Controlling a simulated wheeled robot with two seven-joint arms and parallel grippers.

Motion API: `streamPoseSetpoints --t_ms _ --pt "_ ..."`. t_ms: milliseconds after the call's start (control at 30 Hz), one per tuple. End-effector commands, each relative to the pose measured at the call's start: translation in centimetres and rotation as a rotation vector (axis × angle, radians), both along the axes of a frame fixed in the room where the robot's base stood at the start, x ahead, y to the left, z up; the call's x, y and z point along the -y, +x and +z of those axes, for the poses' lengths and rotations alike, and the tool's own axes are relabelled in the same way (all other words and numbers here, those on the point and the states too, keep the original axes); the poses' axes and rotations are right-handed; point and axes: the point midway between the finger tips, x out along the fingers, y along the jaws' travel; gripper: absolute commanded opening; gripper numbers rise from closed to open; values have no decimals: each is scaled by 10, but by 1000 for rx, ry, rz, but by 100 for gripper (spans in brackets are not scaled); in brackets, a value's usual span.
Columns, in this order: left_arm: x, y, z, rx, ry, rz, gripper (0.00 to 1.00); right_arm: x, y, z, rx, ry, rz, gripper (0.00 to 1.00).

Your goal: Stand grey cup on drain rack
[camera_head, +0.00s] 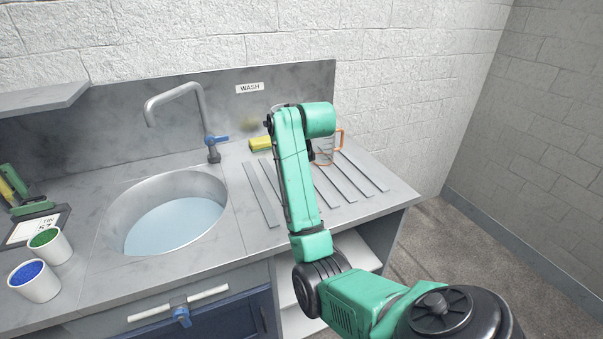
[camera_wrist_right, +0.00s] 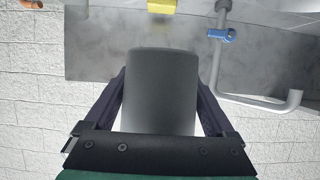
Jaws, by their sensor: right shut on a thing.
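The grey cup (camera_wrist_right: 160,92) fills the middle of the right wrist view, a plain dark grey body with a paler band at its near end. My right gripper (camera_wrist_right: 162,76) is shut on it, one dark finger on each side. In the head view my green right arm reaches over the counter and hides most of the gripper and cup. The drain rack (camera_head: 262,195) is a set of grey slats on the counter right of the sink, partly covered by my arm. I cannot tell the cup's height above it. My left gripper is not in view.
A clear jug with an orange handle (camera_head: 340,140) stands at the rack's back. A yellow sponge (camera_head: 260,144) lies behind the slats. The tap (camera_head: 212,135) rises behind the water-filled sink (camera_head: 115,215). Two white cups, green-filled (camera_head: 60,253) and blue-filled (camera_head: 42,290), stand at left.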

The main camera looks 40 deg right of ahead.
Motion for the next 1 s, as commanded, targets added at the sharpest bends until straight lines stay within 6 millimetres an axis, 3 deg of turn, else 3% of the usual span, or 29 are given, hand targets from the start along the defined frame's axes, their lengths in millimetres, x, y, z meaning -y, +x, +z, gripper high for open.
streamPoseSetpoints --t_ms 400,733,1000 --pt "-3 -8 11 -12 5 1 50 0 -2 -130 -7 2 -2 28" --pt "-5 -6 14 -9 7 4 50 0 -2 -189 -4 0 -4 28" --pt "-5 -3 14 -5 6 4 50 0 -2 -194 -1 -2 -3 28"
